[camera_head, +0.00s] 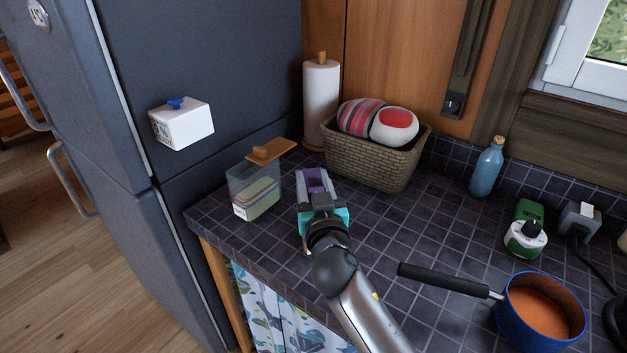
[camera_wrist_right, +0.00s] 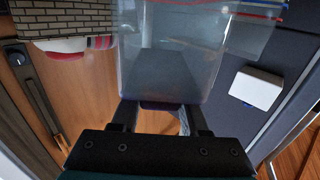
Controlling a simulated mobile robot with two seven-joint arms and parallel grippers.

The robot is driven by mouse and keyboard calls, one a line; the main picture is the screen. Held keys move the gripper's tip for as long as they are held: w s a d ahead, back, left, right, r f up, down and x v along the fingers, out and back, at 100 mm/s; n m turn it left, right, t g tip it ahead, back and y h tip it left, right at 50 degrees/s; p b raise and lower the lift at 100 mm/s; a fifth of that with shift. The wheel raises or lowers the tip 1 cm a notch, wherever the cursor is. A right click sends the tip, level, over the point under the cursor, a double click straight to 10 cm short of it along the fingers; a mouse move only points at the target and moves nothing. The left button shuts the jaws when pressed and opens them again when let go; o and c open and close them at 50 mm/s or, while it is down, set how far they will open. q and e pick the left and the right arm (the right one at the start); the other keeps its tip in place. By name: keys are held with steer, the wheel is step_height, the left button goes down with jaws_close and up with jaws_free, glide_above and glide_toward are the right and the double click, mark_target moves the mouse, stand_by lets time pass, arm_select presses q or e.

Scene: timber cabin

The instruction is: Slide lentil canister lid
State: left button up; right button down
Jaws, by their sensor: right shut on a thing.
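The clear lentil canister (camera_head: 254,188) stands near the counter's left edge in the head view, with layered coloured contents and a white label. Its wooden lid (camera_head: 280,147) lies across the top, offset to the back right and overhanging that side. My right gripper (camera_head: 316,180) is to the right of the canister, apart from it. It is shut on a purple and pale clear-sided thing (camera_head: 315,178), which I cannot identify. A clear box-like body (camera_wrist_right: 170,55) lies just beyond the fingers in the right wrist view. My left gripper is not in view.
A woven basket (camera_head: 375,160) with two round cushions and a paper towel roll (camera_head: 321,95) stand behind my gripper. A blue pot (camera_head: 540,335), blue bottle (camera_head: 486,168) and green-labelled jar (camera_head: 525,240) are to the right. The middle counter is clear. The fridge (camera_head: 200,60) borders the left.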

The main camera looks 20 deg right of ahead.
stand_by(0.4)
steer(key=shift+s+a, duration=0.1)
steer(key=shift+s, duration=0.55)
steer(key=shift+c, duration=2)
jaws_free()
